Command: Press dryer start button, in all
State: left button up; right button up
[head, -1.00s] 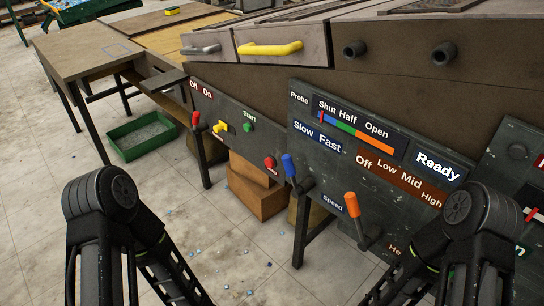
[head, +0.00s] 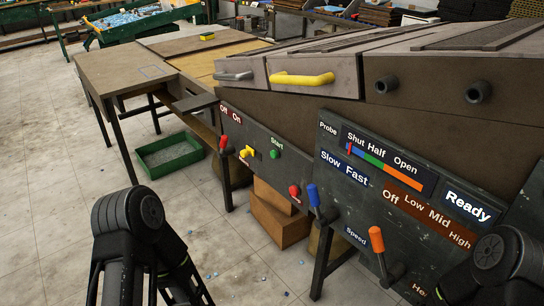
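The green start button (head: 275,154) sits on the dark left control panel (head: 262,174), under the white word "Start". Beside it on the same panel are a yellow switch (head: 247,152), a red lever (head: 224,143) by the "Off On" label, and a red button (head: 294,190) lower right. In the head view my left arm enters at the lower left and my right arm at the lower right. Neither gripper's fingertips show, and nothing touches the green button.
The right panel (head: 400,240) carries a blue lever (head: 313,196) and an orange lever (head: 377,240), both sticking out. A wooden table (head: 120,75) and a green tray (head: 145,160) are at the left. Cardboard boxes (head: 278,222) sit below the panel. Open floor lies at the left.

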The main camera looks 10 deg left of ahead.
pick_arm(q)
grip_shut()
dwell(1.4)
